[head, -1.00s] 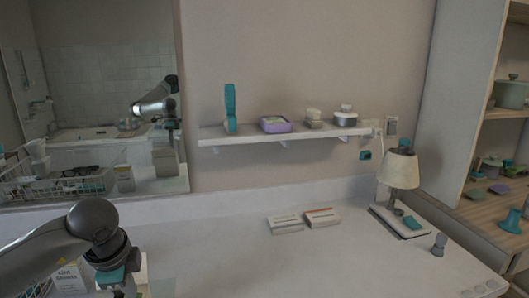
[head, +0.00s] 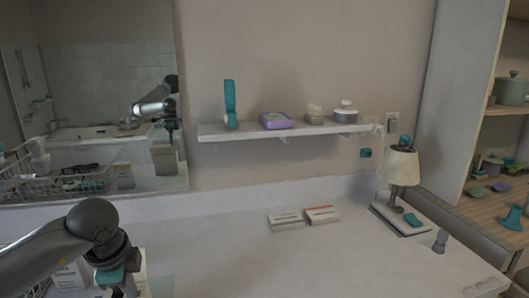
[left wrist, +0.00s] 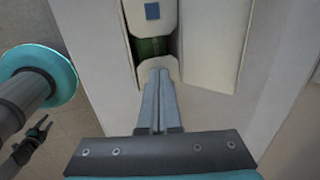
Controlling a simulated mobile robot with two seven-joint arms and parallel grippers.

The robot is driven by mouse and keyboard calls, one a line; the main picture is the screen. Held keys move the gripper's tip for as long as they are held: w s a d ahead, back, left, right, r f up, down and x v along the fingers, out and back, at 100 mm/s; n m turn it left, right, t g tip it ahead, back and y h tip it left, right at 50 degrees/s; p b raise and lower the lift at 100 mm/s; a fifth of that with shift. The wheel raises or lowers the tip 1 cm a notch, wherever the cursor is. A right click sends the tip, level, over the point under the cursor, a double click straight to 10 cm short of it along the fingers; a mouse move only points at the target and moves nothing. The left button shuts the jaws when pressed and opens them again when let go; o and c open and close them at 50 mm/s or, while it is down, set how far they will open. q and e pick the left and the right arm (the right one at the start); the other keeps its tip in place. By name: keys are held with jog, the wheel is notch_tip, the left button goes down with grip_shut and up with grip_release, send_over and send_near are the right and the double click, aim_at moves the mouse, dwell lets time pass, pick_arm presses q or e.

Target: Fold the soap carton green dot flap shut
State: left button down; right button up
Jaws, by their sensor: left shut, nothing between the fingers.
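The soap carton (head: 143,268) stands at the lower left of the head view, partly hidden behind my left gripper (head: 122,293). In the left wrist view its top is partly open, with a dark green inside showing in a gap. A white flap with a blue square (left wrist: 152,11) lies on the far side of the gap. Another pale flap (left wrist: 172,66) lies on the near side, at the tips of my shut, empty left gripper (left wrist: 158,74). I see no green dot. A small dark claw, seemingly my right gripper (left wrist: 38,134), hangs far below; its opening is unclear.
A white box (head: 72,274) stands left of the carton. Two flat boxes (head: 287,220) lie mid-counter, and a lamp (head: 402,168) stands at the right. A wall shelf (head: 290,129) holds several items. The counter (head: 250,260) right of the gripper is clear.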

pick_arm(q)
jog(key=shift+r, duration=0.1)
dwell(0.5)
jog(key=shift+r+p, duration=2.1)
jog(key=shift+r, duration=0.85)
jog(key=p+v, duration=0.2)
jog(key=v, duration=1.3)
jog(key=shift+s, duration=0.1)
